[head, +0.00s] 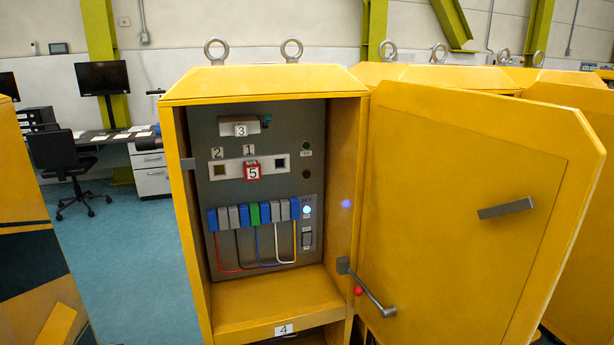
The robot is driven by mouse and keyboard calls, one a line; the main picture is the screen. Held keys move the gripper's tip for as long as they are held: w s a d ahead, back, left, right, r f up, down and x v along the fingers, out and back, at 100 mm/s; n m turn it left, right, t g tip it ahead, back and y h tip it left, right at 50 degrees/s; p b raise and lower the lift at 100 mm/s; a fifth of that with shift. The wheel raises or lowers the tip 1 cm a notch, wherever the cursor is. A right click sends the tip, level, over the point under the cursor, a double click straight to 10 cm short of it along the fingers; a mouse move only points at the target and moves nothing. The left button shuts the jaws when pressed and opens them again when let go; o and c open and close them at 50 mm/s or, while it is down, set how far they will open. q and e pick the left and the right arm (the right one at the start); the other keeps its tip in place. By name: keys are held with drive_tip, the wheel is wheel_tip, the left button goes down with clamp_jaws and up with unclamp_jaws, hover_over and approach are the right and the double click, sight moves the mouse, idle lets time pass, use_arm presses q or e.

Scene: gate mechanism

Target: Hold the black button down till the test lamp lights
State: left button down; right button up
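The open yellow cabinet (262,82) holds a grey panel (230,130). On the panel's upper right is a small round dark green lamp (306,146) with a label under it that seems to read TEST; it looks unlit. Below it is a small dark round part (306,174), which may be the black button; it is too small to be sure. Lower down, a round lamp (306,210) glows bluish white above a dark rocker switch (307,238). Neither of my grippers is in the head view, and nothing is touching the panel.
The yellow door (450,190) stands open to the right, with a grey handle (506,208). A grey lever (372,293) juts out by the cabinet's right edge, near a red knob (358,290). Coloured terminal blocks (254,214) with wires fill the panel's lower part. Blue floor (125,265) is clear at left.

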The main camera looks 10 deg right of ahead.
drive_tip(key=shift+w+d, duration=0.15)
drive_tip(key=shift+d, duration=0.05)
clamp_jaws()
drive_tip(key=shift+a, duration=0.3)
drive_tip(key=shift+d, duration=0.3)
idle(0.4)
drive_tip(key=shift+a, duration=0.15)
